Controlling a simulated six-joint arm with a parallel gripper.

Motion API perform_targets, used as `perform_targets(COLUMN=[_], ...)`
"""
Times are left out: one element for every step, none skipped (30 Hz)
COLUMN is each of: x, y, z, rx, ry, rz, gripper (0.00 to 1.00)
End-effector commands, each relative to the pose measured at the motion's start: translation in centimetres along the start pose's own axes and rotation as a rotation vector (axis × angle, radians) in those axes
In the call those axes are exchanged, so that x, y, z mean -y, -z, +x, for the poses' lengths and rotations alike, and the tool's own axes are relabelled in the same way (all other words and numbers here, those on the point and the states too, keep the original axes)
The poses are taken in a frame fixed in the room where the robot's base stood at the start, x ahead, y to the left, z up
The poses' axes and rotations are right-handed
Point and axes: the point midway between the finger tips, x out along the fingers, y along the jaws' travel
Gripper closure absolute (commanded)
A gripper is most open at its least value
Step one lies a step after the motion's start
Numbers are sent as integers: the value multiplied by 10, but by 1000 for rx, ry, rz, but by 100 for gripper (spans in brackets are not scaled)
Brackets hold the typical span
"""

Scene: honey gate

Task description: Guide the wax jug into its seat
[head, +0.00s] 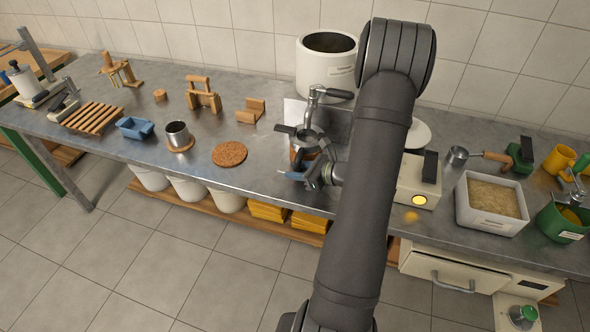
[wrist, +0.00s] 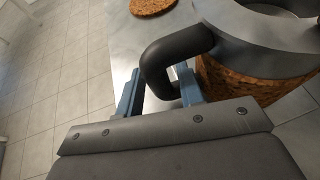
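The wax jug seems to be the grey metal vessel with a cork-coloured lower body (wrist: 245,82) and a black looped handle (wrist: 176,48), on the right in the wrist view. My gripper (wrist: 162,92) has its blue fingers on either side of the handle's lower end, with little or no gap showing. In the head view my gripper (head: 308,178) is low at the jug's front side, and the jug (head: 299,154) is partly hidden by metal parts and my arm. I cannot tell which part is the seat, or whether the jug touches the bench.
A metal lever fitting (head: 314,97) rises just behind the jug, before a white tank (head: 316,66). A round cork mat (head: 229,154) and a metal cup (head: 177,134) lie left. A cream box (head: 419,178) with a lit yellow lamp stands right. The bench between mat and jug is clear.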

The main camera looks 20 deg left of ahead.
Motion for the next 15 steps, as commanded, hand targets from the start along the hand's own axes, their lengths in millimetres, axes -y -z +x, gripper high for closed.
perform_targets(x=[0, 0, 0, 0, 0, 0, 0, 0, 0, 0, 0, 0, 0, 0, 0], y=[0, 0, 0, 0, 0, 0, 0, 0, 0, 0, 0, 0, 0, 0, 0], z=[-2, -3, -4, -5, -6, -7, -8, -9, -10, -11, -12, -13, -14, -15, -16], rx=[0, 0, 0, 0, 0, 0, 0, 0, 0, 0, 0, 0, 0, 0, 0], ry=[1, 1, 1, 1, 1, 1, 1, 0, 0, 0, 0, 0, 0, 0, 0], rz=[0, 1, 1, 1, 1, 1, 1, 1, 0, 0, 0, 0, 0, 1, 1], gripper=[66, 66, 66, 66, 66, 66, 66, 66, 66, 66, 66, 66, 66, 66, 66])
